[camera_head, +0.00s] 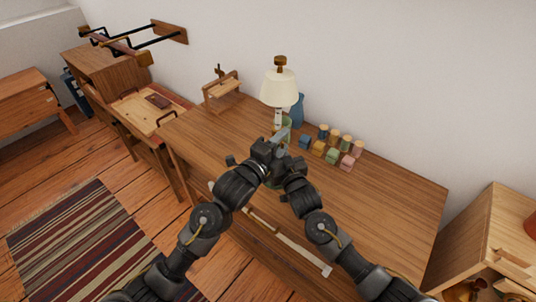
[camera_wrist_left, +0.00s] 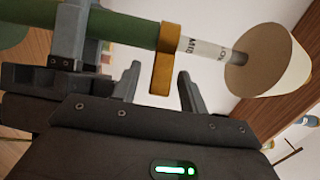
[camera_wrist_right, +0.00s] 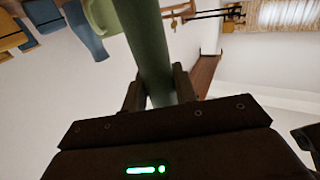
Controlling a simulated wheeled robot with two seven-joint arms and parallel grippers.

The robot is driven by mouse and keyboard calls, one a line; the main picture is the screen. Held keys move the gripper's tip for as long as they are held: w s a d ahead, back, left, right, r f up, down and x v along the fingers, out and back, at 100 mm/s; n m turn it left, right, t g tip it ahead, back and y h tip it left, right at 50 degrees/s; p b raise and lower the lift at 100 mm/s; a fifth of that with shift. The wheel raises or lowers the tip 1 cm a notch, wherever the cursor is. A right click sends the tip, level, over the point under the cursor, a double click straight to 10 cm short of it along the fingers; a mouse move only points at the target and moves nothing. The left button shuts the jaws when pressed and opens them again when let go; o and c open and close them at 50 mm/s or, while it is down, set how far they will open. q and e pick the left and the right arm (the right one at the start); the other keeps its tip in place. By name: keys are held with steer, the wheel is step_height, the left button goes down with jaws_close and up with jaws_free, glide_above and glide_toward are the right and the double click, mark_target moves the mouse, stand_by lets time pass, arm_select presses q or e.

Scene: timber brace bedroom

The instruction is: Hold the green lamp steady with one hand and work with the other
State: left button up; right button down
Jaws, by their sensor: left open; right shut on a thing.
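The green lamp (camera_head: 279,90) stands at the desk with its cream shade up; my grippers hide much of its stem in the head view. My right gripper (camera_wrist_right: 157,92) is shut on the green stem (camera_wrist_right: 149,38). My left gripper (camera_wrist_left: 158,86) is open, its fingers on either side of a yellow collar (camera_wrist_left: 165,62) on the stem. I cannot tell whether they touch it. A white label (camera_wrist_left: 205,48) with lettering, partly readable as MID and LOW, lies between collar and shade. In the head view my left gripper (camera_head: 279,138) is close by the stem.
The wooden desk (camera_head: 390,205) is mostly clear on its right. Several coloured blocks (camera_head: 332,155) and spools stand right of the lamp, near a blue vase (camera_head: 297,110). A small wooden stand (camera_head: 221,94) is at the back left. A pale strip (camera_head: 303,257) runs along the front.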

arm_select(q)
steer(key=v, duration=1)
steer(key=w+a+r+m+g+h, duration=0.1)
steer(key=w+r+m+g+h, duration=0.15)
steer(key=w+r+m, duration=0.4)
steer(key=w+a+f+m+g+h, duration=0.3)
steer(key=w+a+f+g, duration=0.1)
steer(key=f+g, duration=0.1)
steer(key=s+f+g+h, duration=0.2)
steer(key=s+g, duration=0.2)
steer(key=x, duration=1.2)
steer(key=shift+d+r, duration=0.3)
steer(key=shift+r, duration=0.1)
steer(key=shift+n, duration=0.25)
